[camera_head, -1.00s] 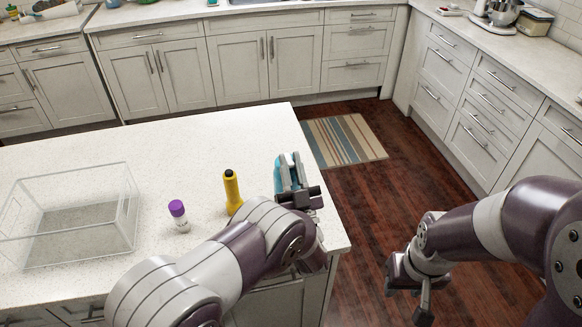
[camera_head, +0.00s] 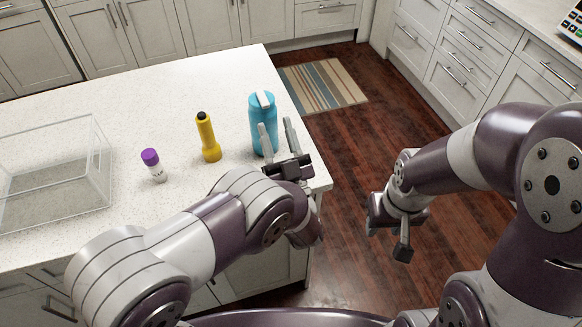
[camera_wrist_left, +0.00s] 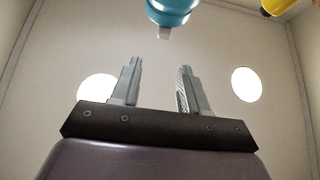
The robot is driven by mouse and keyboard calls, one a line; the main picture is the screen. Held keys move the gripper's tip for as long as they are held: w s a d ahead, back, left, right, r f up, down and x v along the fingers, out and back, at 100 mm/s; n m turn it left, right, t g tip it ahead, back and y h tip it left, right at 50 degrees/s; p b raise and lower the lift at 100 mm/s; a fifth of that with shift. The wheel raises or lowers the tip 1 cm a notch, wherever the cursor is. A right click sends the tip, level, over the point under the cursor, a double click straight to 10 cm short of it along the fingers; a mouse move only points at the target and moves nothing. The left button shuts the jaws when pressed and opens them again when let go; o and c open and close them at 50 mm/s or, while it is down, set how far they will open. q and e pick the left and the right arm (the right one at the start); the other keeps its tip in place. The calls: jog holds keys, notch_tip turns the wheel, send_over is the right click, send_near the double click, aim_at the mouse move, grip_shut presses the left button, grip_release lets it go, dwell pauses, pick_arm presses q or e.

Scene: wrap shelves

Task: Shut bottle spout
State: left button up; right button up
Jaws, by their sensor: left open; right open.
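A blue bottle (camera_head: 263,135) stands upright near the right end of the counter. A pale spout piece (camera_head: 264,99) is on its lid; whether it is up or folded is hard to tell. In the left wrist view the blue bottle top (camera_wrist_left: 172,10) shows at the upper edge, with the pale spout (camera_wrist_left: 165,33) sticking out beyond the fingertips. My left gripper (camera_head: 275,124) is open and empty, fingers pointing up, just in front of the bottle; it also shows in the left wrist view (camera_wrist_left: 158,72). My right gripper (camera_head: 390,228) is open and empty over the floor.
A yellow flashlight (camera_head: 208,138) stands left of the bottle, and a purple-capped small bottle (camera_head: 153,165) further left. A clear bin (camera_head: 102,165) is at the counter's left. The counter (camera_head: 215,85) is clear behind them; its right edge is close to the bottle.

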pick_arm(q)
jog(key=s+d+b, duration=0.3)
jog(key=s+b, duration=0.1)
jog(key=s, duration=0.4)
jog(key=shift+s+b, duration=0.3)
jog(key=shift+s, duration=0.1)
